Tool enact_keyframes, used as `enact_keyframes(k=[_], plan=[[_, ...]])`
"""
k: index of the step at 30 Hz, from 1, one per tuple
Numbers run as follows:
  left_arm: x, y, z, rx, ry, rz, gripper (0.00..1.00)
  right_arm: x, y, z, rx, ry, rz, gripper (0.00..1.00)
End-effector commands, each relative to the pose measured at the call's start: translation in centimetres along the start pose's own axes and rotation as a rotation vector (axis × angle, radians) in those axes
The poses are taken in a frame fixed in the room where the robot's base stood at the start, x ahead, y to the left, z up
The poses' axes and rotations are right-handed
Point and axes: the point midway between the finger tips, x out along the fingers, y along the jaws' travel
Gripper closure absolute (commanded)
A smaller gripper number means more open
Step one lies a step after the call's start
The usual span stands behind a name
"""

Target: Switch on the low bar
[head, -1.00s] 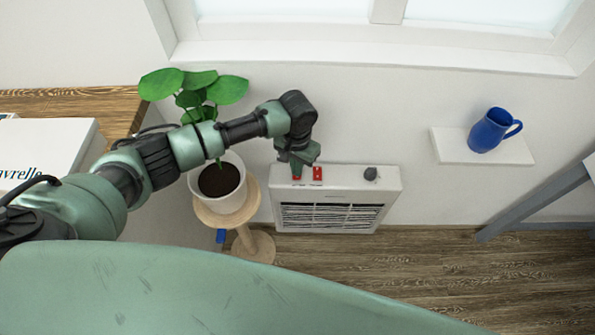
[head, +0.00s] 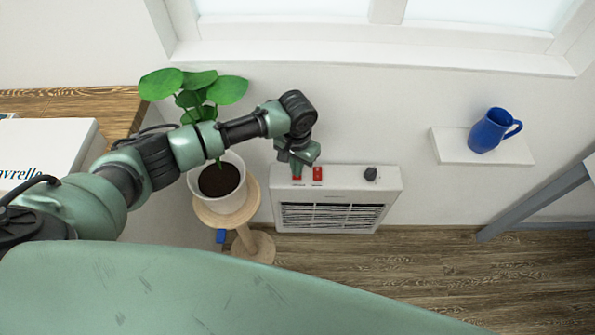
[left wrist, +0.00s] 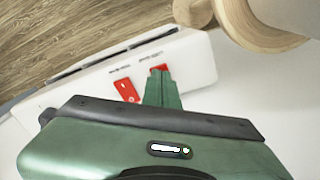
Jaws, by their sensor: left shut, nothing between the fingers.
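A white heater (head: 330,217) with a dark slatted grille stands against the wall below the window. Its top carries two red switches and a dark knob (head: 371,174). The left red switch (head: 297,180) is partly hidden by my left gripper (head: 298,170), which points down at it, shut and empty. In the left wrist view the fingertips (left wrist: 160,76) overlap this switch (left wrist: 160,68); I cannot tell whether they touch it. The right red switch (head: 318,174) is clear of the gripper and also shows in the left wrist view (left wrist: 126,90). Small markings beside the switches are unreadable.
A potted plant (head: 222,205) on a round wooden stand (head: 258,247) is just left of the heater, under my left arm. A blue jug (head: 489,131) sits on a white wall shelf (head: 450,148) at the right. The wooden floor before the heater is clear.

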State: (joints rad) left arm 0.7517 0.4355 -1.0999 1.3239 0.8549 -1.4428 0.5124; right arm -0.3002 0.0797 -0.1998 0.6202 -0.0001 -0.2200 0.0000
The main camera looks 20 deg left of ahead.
Motion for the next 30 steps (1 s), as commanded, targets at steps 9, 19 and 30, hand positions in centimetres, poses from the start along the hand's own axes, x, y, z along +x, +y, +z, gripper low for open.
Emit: enact_keyframes(k=[9,19,30], plan=[[0.01,0.00,0.00,0.000,0.000,0.000,1.00,0.01,0.00,0.00,0.000,0.000,0.000,0.37],[0.42,0.03,0.00,0.000,0.000,0.000,1.00,0.21,-0.01,0.02,0.000,0.000,0.000,0.37],[0.98,0.04,-0.01,0.000,0.000,0.001,1.00,0.45,-0.01,0.04,0.000,0.000,0.000,0.37]])
